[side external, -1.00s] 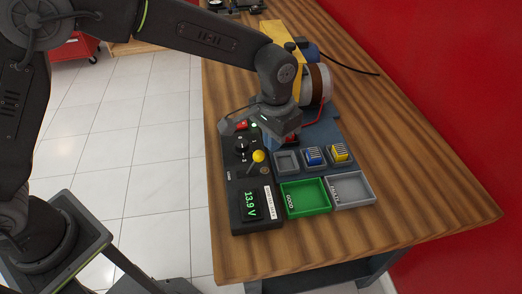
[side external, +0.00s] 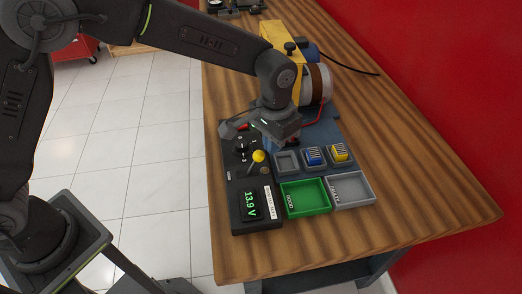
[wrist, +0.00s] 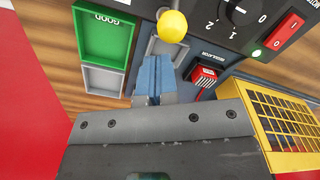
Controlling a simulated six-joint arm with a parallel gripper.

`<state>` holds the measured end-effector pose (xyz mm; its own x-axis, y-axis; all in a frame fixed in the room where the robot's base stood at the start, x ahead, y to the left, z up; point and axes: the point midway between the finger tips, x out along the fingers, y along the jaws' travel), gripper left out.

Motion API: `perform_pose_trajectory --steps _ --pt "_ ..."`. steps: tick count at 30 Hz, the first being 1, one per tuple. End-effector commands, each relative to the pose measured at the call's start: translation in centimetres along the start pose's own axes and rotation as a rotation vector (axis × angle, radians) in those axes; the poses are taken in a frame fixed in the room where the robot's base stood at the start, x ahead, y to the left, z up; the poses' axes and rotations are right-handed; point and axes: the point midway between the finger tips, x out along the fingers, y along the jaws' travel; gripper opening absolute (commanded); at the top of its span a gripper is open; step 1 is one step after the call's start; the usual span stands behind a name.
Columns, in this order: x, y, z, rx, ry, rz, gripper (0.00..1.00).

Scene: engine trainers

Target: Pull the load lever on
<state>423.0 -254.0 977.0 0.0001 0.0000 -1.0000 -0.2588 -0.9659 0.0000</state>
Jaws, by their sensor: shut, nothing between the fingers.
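The load lever is a short stick with a yellow ball knob (side external: 259,156) on the black control panel (side external: 238,190). The knob (wrist: 172,26) also shows at the top of the wrist view. It leans over the panel and its stick is mostly hidden there. My gripper (wrist: 153,76) is shut and empty, its blue fingers together below the knob in the wrist view and apart from it. In the side view my wrist is just behind the lever, over the panel's far right edge, and the fingertips are hard to make out.
A dial (wrist: 238,12), a red switch (wrist: 287,33) and a lit green lamp (wrist: 256,52) are near the knob. A red regulator block (wrist: 203,76) is right of my fingers. Green (side external: 300,211) and grey (side external: 368,202) trays stand in front. The display (side external: 251,204) reads 13.9 V.

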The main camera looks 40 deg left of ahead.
Motion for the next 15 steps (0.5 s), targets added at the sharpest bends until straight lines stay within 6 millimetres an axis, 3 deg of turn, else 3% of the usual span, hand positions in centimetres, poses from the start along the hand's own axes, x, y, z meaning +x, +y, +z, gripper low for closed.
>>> perform_pose_trajectory --steps 15 --pt "2.6 0.0 0.1 0.000 -0.003 -0.001 0.00"
